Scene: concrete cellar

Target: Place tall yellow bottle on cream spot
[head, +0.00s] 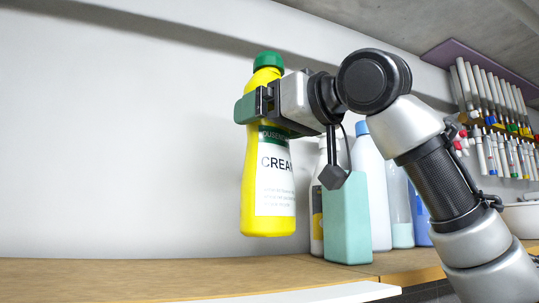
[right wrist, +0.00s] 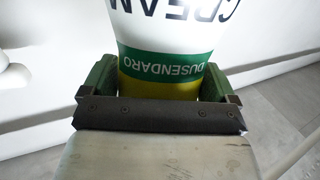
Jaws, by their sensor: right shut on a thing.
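The tall yellow bottle (head: 268,212) has a green cap and a white label reading "CREAM". My right gripper (head: 252,104) is shut around its upper part, below the cap, and holds it upright with its base above the wooden surface in the head view. In the right wrist view the bottle (right wrist: 165,38) shows upside down between the two green finger pads (right wrist: 160,82). The cream spot is not visible in either view. My left gripper is not in view.
A teal bottle (head: 347,220), a white bottle with a blue cap (head: 372,185) and other bottles stand right of the held bottle. A white bowl (head: 522,218) is at the far right. The wooden surface (head: 130,278) is clear on the left.

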